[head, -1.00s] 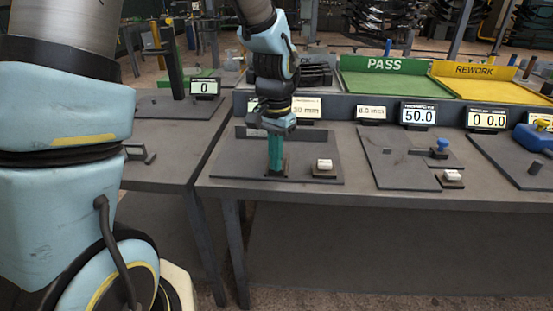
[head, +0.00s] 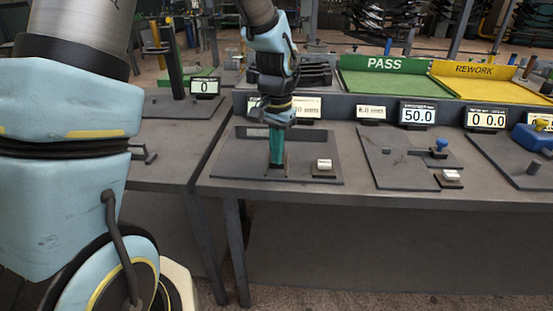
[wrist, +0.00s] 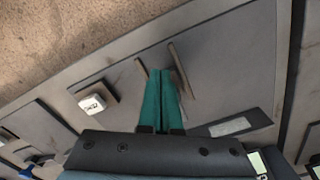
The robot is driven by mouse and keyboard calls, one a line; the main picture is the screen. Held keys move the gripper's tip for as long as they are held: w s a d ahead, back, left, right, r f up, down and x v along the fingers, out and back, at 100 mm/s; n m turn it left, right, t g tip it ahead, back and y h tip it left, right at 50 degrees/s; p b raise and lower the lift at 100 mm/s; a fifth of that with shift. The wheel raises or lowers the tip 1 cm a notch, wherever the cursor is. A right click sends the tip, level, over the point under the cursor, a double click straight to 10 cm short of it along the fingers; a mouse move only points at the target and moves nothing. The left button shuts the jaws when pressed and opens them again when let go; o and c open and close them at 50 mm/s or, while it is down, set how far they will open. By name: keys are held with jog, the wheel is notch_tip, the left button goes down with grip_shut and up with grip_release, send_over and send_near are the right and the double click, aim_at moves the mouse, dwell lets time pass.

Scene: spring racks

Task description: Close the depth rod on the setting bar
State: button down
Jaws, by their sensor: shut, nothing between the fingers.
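My gripper (head: 277,164) points down over the left plate (head: 222,168) of the bench, its teal fingers together and empty. In the wrist view the fingertips (wrist: 161,73) lie between two narrow dark pieces. One is a short bar (wrist: 141,68) to the left, the other a longer thin bar (wrist: 179,66) close at the right. I cannot tell which of these is the depth rod or the setting bar, nor whether the fingers touch either. The fingers hide part of this fixture.
A white button block (head: 324,164) sits right of the gripper on the same plate and also shows in the wrist view (wrist: 93,104). A display reading 50.0 (head: 418,114) stands farther right. Green PASS (head: 388,85) and yellow REWORK (head: 480,88) trays lie behind.

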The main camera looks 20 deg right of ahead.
jog(key=shift+w+d, duration=0.25)
jog(key=shift+w, duration=0.45)
jog(key=shift+w+d+p, duration=0.3)
jog(key=shift+w+p, duration=0.05)
jog(key=shift+w, duration=0.2)
jog(key=shift+w+d, duration=0.2)
jog(key=shift+w, duration=0.1)
jog(key=shift+w+d+r, duration=0.1)
jog(key=shift+w+d, duration=0.1)
jog(key=shift+w, duration=0.2)
jog(key=shift+s+p, duration=0.1)
jog(key=shift+p, duration=0.25)
dwell(0.4)
